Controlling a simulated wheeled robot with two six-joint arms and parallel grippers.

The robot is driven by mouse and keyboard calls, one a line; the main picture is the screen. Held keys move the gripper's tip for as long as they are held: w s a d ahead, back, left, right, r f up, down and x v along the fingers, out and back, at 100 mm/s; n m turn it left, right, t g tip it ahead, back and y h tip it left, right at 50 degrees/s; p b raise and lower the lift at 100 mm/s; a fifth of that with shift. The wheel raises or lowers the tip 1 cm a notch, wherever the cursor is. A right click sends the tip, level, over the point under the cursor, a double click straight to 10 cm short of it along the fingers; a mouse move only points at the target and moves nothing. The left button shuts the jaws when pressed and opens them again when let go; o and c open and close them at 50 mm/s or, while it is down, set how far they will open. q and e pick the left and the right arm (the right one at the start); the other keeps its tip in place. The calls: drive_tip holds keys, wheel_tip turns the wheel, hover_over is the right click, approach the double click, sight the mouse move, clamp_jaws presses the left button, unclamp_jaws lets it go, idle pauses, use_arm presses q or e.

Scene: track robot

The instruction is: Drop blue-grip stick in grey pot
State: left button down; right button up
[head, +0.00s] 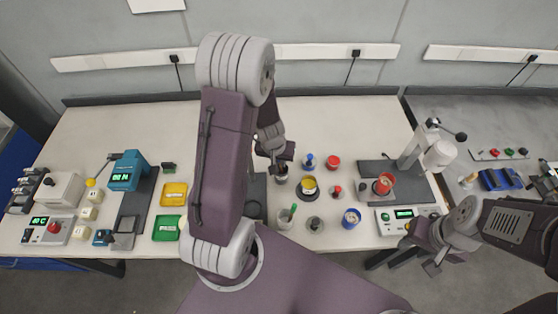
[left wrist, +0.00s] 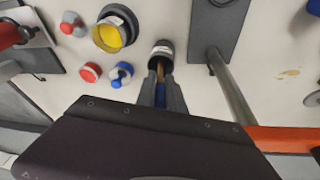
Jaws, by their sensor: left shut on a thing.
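My left gripper (left wrist: 160,92) is shut on the blue-grip stick (left wrist: 160,94). The stick's brown shaft points at the mouth of a dark grey pot with a pale band (left wrist: 161,55). I cannot tell how deep the tip is. In the head view, my left gripper (head: 279,158) is just above this pot (head: 281,175), and the stick is mostly hidden. A second grey pot (head: 314,224) stands nearer the table's front edge. My right gripper (head: 433,262) hangs in front of the table at the right; its jaws are unclear.
A black pot with yellow inside (head: 309,187), a blue pot (head: 351,219) and a pot with a green-grip stick (head: 287,215) stand close by. Blue (head: 309,162) and red (head: 333,162) small items are near. A press stand (head: 412,150) is to the right.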

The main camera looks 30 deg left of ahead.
use_arm(q)
drive_tip(key=shift+f, duration=0.15)
drive_tip(key=c, duration=1.4)
unclamp_jaws()
drive_tip(key=shift+o, duration=0.5)
drive_tip(key=o, duration=0.6)
drive_tip(key=shift+c, duration=0.2)
wheel_tip(320, 180, up, 10)
drive_tip(key=p, duration=1)
